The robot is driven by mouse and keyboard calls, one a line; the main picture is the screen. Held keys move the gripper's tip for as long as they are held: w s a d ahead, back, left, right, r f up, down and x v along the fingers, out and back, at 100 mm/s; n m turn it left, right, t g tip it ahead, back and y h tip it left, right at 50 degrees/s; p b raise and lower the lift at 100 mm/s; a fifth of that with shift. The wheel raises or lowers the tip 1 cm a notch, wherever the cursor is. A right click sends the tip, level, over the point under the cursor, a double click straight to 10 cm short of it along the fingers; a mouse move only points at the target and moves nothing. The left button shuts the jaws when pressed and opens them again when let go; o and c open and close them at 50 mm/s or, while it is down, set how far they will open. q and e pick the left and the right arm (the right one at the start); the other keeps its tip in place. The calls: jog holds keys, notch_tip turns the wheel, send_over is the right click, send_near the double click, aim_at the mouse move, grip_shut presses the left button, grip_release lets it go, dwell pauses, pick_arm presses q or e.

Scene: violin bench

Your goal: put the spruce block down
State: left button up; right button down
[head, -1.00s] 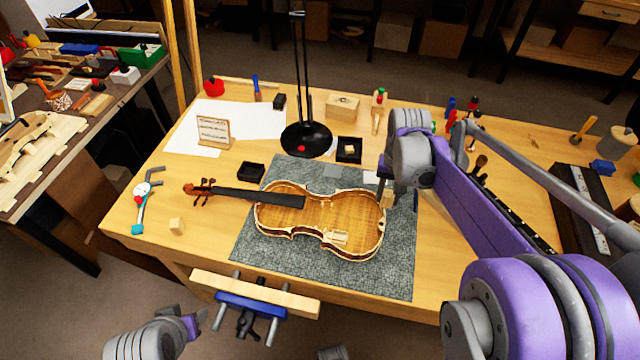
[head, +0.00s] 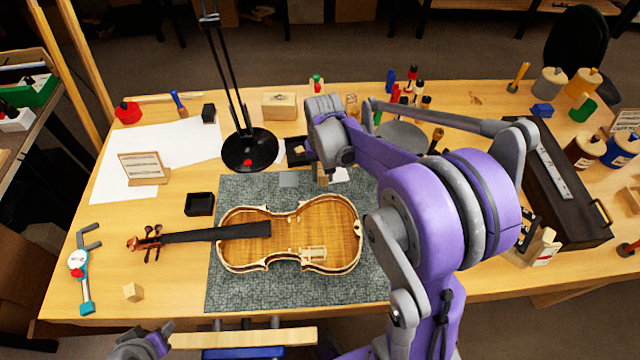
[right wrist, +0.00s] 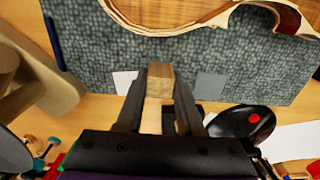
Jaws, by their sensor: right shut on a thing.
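The spruce block (right wrist: 159,80) is a small pale wooden piece between the fingers of my right gripper (right wrist: 164,88) in the right wrist view. The fingers are shut on it. In the head view my right gripper (head: 324,176) is over the back edge of the grey mat (head: 215,290), behind the violin (head: 290,235). The block hangs between a grey square (head: 289,180) and a white square (head: 341,175); its height above the mat is unclear. My left gripper (head: 155,343) is partly cut off at the bottom left; its fingers are unclear.
A black lamp base (head: 249,150) and an open black box (head: 293,145) stand just behind the mat. Another black box (head: 199,204) is left of it. A small wooden cube (head: 133,291) lies near the front left. Bottles (head: 415,90) stand at the back.

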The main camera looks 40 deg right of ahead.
aim_at(322, 182)
jog(key=shift+f, duration=1.8)
jog(key=shift+f, duration=0.1)
jog(key=shift+f+b, duration=0.15)
jog(key=shift+b, duration=0.15)
jog(key=c, duration=0.5)
grip_release()
jog(key=shift+c, duration=0.2)
jog(key=shift+r, duration=0.2)
